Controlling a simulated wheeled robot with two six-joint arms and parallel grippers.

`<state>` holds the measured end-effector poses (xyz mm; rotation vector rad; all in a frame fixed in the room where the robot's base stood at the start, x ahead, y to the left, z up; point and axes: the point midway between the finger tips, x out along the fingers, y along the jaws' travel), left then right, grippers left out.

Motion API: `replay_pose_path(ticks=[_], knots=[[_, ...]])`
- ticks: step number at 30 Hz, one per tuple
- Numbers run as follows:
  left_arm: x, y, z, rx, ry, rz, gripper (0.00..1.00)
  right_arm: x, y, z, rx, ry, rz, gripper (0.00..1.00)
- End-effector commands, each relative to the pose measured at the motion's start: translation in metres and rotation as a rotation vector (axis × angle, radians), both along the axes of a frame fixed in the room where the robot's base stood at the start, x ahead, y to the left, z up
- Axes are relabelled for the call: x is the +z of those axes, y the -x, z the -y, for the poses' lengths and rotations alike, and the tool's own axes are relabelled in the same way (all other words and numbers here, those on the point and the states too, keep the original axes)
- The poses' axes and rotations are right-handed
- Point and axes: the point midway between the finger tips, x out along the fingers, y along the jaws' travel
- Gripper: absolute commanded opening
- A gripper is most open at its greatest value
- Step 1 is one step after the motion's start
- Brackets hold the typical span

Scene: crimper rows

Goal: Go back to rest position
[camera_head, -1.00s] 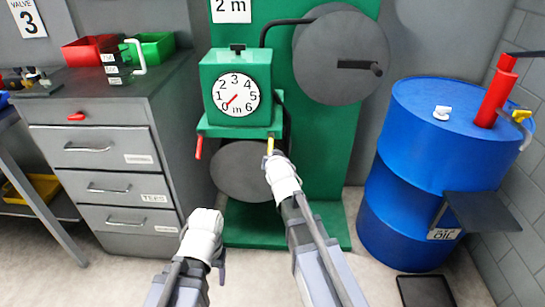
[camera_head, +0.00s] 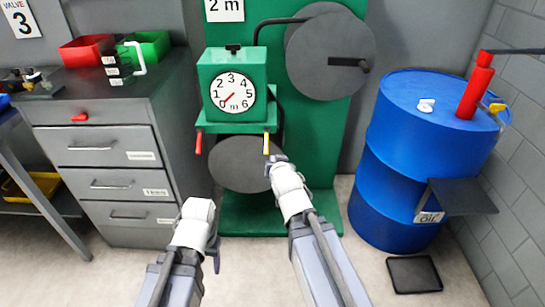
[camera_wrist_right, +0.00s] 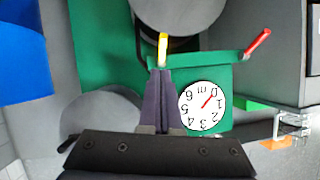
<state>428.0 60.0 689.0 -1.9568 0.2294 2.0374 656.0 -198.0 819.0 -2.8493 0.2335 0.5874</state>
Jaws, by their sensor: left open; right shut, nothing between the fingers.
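My right gripper (camera_head: 277,160) is just below the yellow lever (camera_head: 267,144) of the green measuring machine (camera_head: 233,62). In the right wrist view the right gripper's fingers (camera_wrist_right: 162,72) are together, with the yellow lever (camera_wrist_right: 162,48) just past their tips; I cannot tell if they touch. My left gripper (camera_head: 214,245) is open and empty, low in front of the grey drawer cabinet. The machine's dial (camera_head: 233,91) has its red needle near 0. A red lever (camera_head: 198,143) hangs at the machine's left.
A grey drawer cabinet (camera_head: 100,180) stands at left, with a red bin (camera_head: 85,52) and green bin (camera_head: 150,46) on top. A blue drum (camera_head: 400,160) with a side shelf (camera_head: 462,197) stands at right. A black tray (camera_head: 414,274) lies on the floor.

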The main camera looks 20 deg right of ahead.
Motion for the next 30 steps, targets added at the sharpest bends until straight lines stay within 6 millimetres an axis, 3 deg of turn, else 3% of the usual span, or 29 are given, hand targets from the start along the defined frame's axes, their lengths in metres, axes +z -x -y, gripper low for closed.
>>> replay_pose_path(ticks=[12,17,23,30], knots=[[0.001,0.0,0.0,0.0,0.0,0.0,0.62,0.001,0.0,-0.001,0.001,0.001,-0.005,0.0],[0.032,0.0,0.0,0.0,0.0,0.0,0.62,0.008,0.012,-0.02,0.033,0.028,-0.126,0.0],[0.101,0.0,0.0,0.0,0.0,0.0,0.62,0.017,0.068,-0.072,0.162,0.125,-0.501,0.0],[0.165,0.0,0.0,0.001,0.0,0.0,0.62,0.041,0.161,-0.12,0.371,0.251,-0.933,0.0]])
